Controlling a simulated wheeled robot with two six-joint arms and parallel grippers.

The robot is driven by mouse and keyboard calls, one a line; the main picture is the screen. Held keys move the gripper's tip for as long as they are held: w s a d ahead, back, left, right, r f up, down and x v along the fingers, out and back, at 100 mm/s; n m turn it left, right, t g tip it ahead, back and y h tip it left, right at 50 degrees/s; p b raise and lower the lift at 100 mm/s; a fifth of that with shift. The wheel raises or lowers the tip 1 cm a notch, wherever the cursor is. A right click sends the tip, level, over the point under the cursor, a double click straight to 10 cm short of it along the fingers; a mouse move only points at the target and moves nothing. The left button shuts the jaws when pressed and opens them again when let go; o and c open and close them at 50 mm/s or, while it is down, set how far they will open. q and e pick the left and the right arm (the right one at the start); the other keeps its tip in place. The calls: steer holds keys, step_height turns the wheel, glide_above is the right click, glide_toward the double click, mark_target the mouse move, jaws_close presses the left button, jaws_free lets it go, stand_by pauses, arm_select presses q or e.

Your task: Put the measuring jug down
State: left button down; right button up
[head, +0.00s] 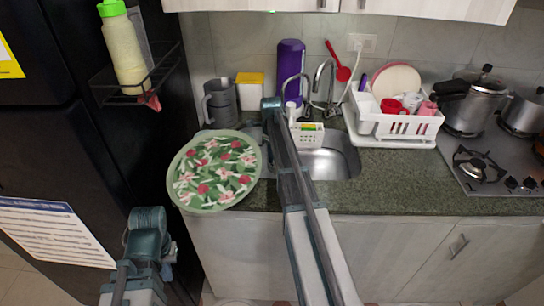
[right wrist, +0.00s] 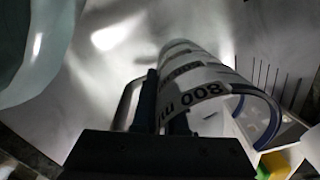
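The measuring jug (right wrist: 200,85) shows in the right wrist view as a pale cylinder with dark volume markings, a curved rim at the lower right and a handle (right wrist: 126,103) on its left. My right gripper (right wrist: 163,103) has its dark fingers at the jug's wall beside the handle and appears shut on it. In the head view my right gripper (head: 271,104) is over the left part of the sink, and I cannot make out the jug there. Whether its base touches anything is hidden. My left gripper (head: 148,218) is in front of the counter, apart from everything; its fingers are unclear.
A floral plate (head: 217,172) lies left of the sink (head: 332,163). A grey pitcher (head: 221,106) and a purple container (head: 290,65) stand behind. A white basket with a sponge (head: 306,139) is close on the right, then a dish rack (head: 398,128). Counter front right is clear.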

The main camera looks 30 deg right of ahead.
steer(key=shift+o, duration=1.3)
steer(key=shift+r, duration=0.15)
step_height(320, 180, up, 12)
steer(key=p, duration=1.2)
steer(key=shift+a, duration=0.2)
steer(key=shift+s, duration=0.1)
